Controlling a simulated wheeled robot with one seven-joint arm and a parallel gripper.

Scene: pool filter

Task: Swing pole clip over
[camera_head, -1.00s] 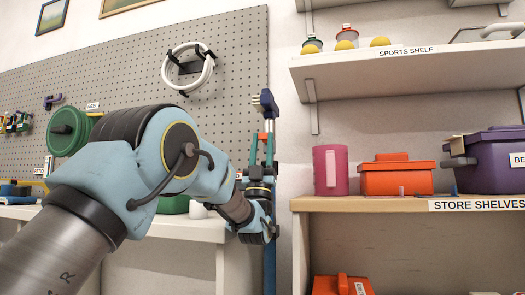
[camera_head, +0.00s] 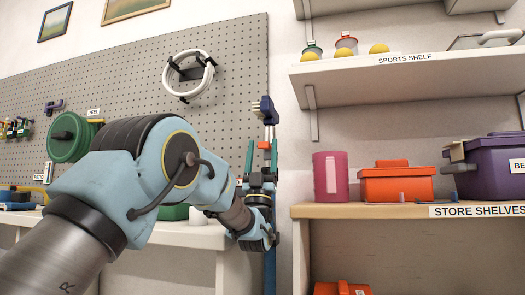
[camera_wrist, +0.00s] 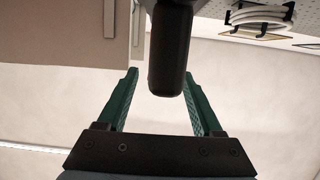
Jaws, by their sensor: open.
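The pole clip (camera_head: 265,110), dark blue with pale prongs, sits at the right edge of the pegboard in the head view. A small orange-red part shows just below it. A blue pole (camera_head: 270,272) shows lower down behind my arm. My gripper (camera_head: 261,150) points up below the clip, its two green fingers apart. In the wrist view my gripper (camera_wrist: 160,74) is open. A dark rounded bar (camera_wrist: 170,50) comes down between its fingers in the picture, nearer the right finger. I cannot tell which part this bar is, or whether a finger touches it.
A white hose coil (camera_head: 190,76) hangs on the pegboard (camera_head: 130,85), left of the clip. The store shelf (camera_head: 380,211) with a pink jug (camera_head: 331,178) and an orange box (camera_head: 397,184) is at the right. A white counter (camera_head: 185,235) lies below the pegboard.

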